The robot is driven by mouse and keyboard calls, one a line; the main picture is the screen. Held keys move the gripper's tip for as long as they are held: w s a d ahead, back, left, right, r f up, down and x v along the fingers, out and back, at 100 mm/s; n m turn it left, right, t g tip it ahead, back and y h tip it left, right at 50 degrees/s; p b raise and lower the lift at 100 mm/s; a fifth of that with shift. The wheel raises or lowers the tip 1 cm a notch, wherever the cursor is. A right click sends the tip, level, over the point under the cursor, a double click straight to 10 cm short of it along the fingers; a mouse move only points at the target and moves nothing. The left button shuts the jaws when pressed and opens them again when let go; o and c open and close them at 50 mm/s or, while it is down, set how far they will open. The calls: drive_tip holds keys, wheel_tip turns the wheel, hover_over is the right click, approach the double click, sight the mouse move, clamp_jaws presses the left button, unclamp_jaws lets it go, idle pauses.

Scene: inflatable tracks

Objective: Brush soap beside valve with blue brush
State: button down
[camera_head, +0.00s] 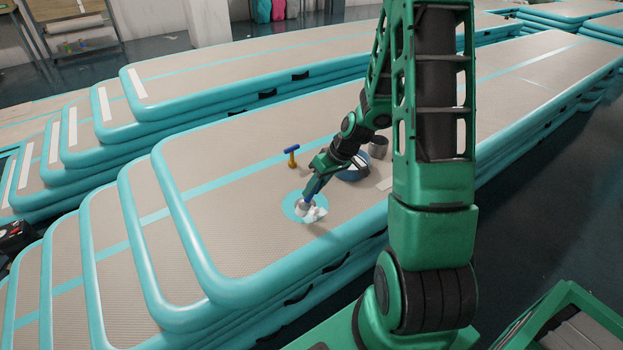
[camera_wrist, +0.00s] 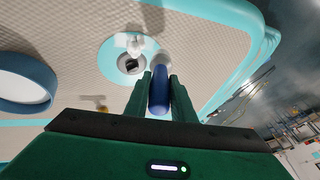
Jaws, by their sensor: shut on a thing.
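My gripper (camera_head: 314,190) is shut on the blue brush, low over the teal round patch (camera_head: 287,204) on the near inflatable track. In the wrist view the blue brush handle (camera_wrist: 158,97) stands between the two green fingers of my gripper (camera_wrist: 160,80). White soap foam (camera_wrist: 134,44) lies on the patch beside the round grey valve (camera_wrist: 130,66), left of the brush. In the head view the white soap (camera_head: 317,214) is right at the brush tip; I cannot tell if they touch. The valve is hidden there.
A blue-rimmed bowl (camera_wrist: 47,98) lies on the track, partly behind my arm in the head view. A grey cup (camera_head: 379,147) stands behind it. A yellow tool with a blue T-handle (camera_head: 291,155) stands left of my gripper. The track's left part is clear.

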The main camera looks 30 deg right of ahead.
wheel_tip(320, 180, down, 4)
drive_tip(key=shift+r, duration=0.2)
drive_tip(key=shift+d, duration=2.1)
drive_tip(key=a, duration=0.4)
drive_tip(key=shift+a+r, duration=0.1)
drive_tip(key=shift+a, duration=0.1)
drive_tip(key=shift+d+r, duration=0.15)
drive_tip(key=shift+r, duration=3.65)
